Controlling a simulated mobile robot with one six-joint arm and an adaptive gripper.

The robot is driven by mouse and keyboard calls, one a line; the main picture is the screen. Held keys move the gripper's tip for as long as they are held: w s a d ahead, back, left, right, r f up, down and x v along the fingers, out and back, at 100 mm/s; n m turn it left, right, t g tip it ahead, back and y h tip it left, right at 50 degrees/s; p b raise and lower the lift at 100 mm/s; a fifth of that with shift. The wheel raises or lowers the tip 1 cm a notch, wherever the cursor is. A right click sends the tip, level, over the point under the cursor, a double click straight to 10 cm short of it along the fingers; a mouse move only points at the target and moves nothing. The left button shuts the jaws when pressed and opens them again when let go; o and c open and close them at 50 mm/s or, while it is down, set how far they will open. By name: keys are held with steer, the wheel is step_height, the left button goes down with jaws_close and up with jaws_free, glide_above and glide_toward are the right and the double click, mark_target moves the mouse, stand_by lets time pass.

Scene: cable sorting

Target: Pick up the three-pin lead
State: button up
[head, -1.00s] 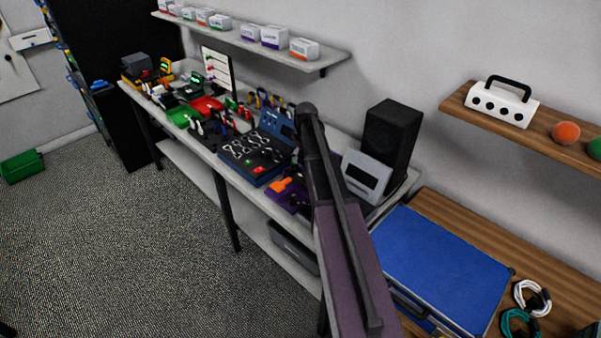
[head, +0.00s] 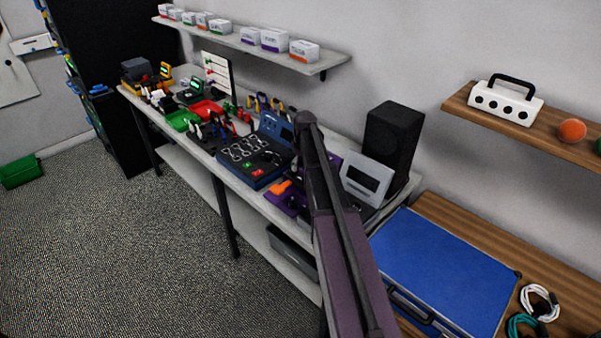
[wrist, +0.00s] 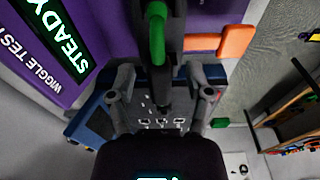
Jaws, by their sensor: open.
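In the wrist view my gripper (wrist: 160,76) is open, its two fingers apart. A dark upright part with a green piece (wrist: 157,32) lies between and above the fingers; I cannot tell whether it is the three-pin lead. A purple wiggle tester (wrist: 198,14) lies behind it, with an orange block (wrist: 236,41) at its right. In the head view, the purple tester (head: 286,204) shows left of my arm; the gripper itself cannot be made out there. I cannot pick out the three-pin lead for sure in either view.
A blue unit (head: 255,178) holding several pale loops stands left of the purple tester. A grey panel box (head: 366,178) and black speaker (head: 393,140) stand right of my arm. A blue case (head: 440,270) and coiled white leads (head: 540,300) lie on the wooden bench.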

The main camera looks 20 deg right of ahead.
jaws_close()
steer(key=shift+r, duration=0.25)
step_height(320, 180, up, 10)
steer(key=p, duration=1)
steer(key=shift+f, duration=0.25)
steer(key=shift+r, duration=0.1)
stand_by(0.5)
steer(key=shift+r+p, duration=1.45)
steer(key=shift+p, duration=0.05)
steer(key=shift+s+f, duration=0.1)
steer(key=shift+f, duration=0.05)
